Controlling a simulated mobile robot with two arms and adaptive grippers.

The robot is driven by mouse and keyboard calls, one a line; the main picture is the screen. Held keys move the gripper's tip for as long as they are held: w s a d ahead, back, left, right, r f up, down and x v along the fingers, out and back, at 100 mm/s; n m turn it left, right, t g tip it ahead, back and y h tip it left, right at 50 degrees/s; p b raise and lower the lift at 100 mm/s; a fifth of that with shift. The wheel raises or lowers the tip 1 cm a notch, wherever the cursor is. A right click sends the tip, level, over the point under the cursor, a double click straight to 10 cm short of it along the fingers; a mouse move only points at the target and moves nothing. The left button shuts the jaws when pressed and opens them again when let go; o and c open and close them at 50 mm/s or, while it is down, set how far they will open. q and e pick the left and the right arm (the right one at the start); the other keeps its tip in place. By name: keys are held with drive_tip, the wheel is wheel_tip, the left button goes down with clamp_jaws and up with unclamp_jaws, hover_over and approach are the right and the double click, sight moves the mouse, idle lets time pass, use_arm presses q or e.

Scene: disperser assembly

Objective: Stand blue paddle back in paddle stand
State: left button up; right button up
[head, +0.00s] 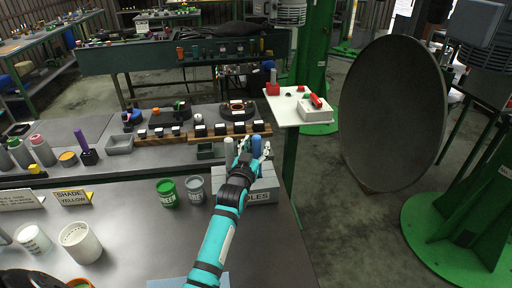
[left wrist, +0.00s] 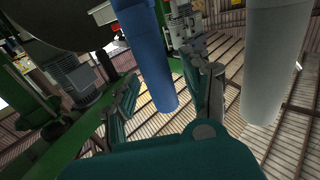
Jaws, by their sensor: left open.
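The blue paddle (head: 257,145) shows as an upright blue handle at the back of the grey paddle stand (head: 263,192). In the left wrist view the blue paddle (left wrist: 150,55) reaches between the two open fingers, with space on both sides. My left gripper (head: 254,148) is open above the stand, at the blue handle. A pale grey handle (head: 228,150) stands to its left; in the left wrist view this pale handle (left wrist: 268,60) is outside the fingers. My gripper and wrist hide the blue paddle's lower part and part of the stand. My right gripper is out of view.
A green can (head: 167,193) and a grey can (head: 195,189) stand left of the stand. A wooden rack (head: 205,138) with dark blocks is behind. A white side table (head: 285,112) stands back right.

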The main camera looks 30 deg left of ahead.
use_arm(q)
drive_tip(key=shift+s, duration=0.1)
drive_tip(key=shift+s+d+f, duration=0.15)
drive_tip(key=shift+s, duration=0.2)
drive_tip(key=v, duration=1.1)
